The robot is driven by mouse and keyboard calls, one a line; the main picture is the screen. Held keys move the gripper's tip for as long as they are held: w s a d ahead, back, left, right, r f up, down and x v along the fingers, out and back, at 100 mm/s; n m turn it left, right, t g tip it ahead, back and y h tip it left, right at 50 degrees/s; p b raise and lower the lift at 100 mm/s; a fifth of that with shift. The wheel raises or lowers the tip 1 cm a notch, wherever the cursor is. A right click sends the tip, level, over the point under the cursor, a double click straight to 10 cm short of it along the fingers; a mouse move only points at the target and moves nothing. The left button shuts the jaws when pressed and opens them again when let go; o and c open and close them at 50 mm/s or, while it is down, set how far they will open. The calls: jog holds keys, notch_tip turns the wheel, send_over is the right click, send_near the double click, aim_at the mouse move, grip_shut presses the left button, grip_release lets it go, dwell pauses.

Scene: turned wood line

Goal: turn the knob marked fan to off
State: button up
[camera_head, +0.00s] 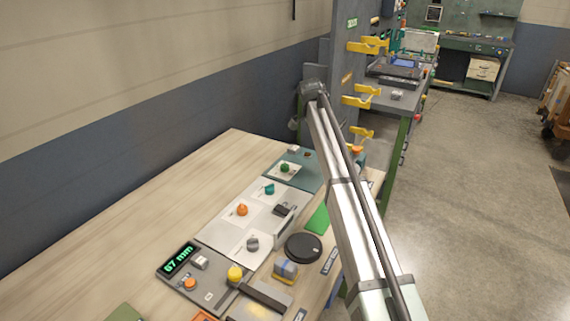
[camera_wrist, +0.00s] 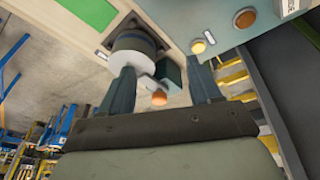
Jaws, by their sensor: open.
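In the head view, a light panel (camera_head: 222,232) on the wooden bench carries a teal knob (camera_head: 269,189), an orange knob (camera_head: 242,210) and a grey knob (camera_head: 252,243). A green knob (camera_head: 285,168) sits on a teal plate behind them. The markings are too small to read, so I cannot tell which knob is marked fan or its setting. My gripper (camera_wrist: 163,82) is open in the wrist view, its two fingers apart. A grey-white cylinder (camera_wrist: 135,52) shows beyond the left finger, and an orange round part (camera_wrist: 159,98) between the fingers. Nothing appears gripped.
A black disc (camera_head: 303,247) lies right of the panel. Yellow brackets (camera_head: 362,101) project from a grey post behind. The bench's left part (camera_head: 150,215) is clear.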

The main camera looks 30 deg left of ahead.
notch_tip(320, 180, up, 3)
jog(key=g+y, duration=0.2)
send_over(285, 163)
jog(key=shift+m, duration=0.4)
notch_tip(285, 163, down, 14)
jog(key=shift+w+f, duration=0.1)
jog(key=shift+c, duration=0.4)
jog(key=c, duration=1)
jog(key=shift+o, duration=0.2)
